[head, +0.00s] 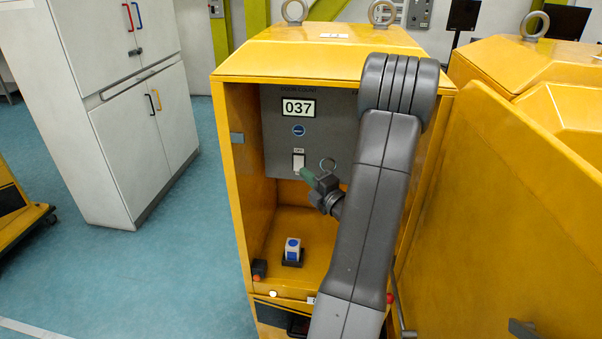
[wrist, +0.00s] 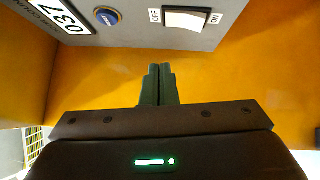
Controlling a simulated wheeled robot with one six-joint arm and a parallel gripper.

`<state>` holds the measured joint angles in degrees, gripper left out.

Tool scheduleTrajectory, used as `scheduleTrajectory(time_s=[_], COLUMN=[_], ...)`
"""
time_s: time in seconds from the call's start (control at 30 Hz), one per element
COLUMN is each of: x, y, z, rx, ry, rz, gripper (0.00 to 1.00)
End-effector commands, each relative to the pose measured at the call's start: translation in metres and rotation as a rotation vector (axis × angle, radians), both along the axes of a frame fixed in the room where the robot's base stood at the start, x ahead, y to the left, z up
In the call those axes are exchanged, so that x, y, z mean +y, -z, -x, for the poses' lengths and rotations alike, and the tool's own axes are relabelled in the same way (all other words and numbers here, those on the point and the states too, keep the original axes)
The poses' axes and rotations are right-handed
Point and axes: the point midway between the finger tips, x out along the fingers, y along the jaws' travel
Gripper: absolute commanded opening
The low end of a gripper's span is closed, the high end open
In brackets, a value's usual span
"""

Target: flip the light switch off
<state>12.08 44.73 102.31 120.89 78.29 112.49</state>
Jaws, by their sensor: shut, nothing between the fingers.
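The light switch (head: 298,162) is a white rocker on the grey panel (head: 335,140) inside the yellow cabinet. In the wrist view the switch (wrist: 185,20) is at the top, with OFF marked at its left end and ON at its right. I cannot tell which end is pressed in. My gripper (head: 306,173) has its green fingers shut and empty, just below and right of the switch in the head view. In the wrist view the fingertips (wrist: 159,68) sit below the switch, toward its OFF end, with a visible gap in the picture. Contact is not clear.
A counter display reading 037 (head: 298,108) and a blue round button (head: 299,130) are above the switch. A blue and white block (head: 292,250) stands on the cabinet floor. The cabinet's side walls enclose the panel. An open yellow door (head: 500,210) is at right.

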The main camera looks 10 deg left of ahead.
Motion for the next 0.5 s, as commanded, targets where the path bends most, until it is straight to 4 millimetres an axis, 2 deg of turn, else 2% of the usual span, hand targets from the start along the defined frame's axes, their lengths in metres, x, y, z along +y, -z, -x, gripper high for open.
scheduleTrajectory(time_s=[0.03, 0.2, 0.5], x=[-0.011, -0.035, -0.053], y=[0.003, -0.001, -0.005], z=[0.008, 0.032, 0.051], rx=[-0.001, 0.001, 0.001], ry=[0.006, 0.005, 0.001], rz=[0.002, 0.000, 0.001], gripper=[0.00, 0.00, 0.00])
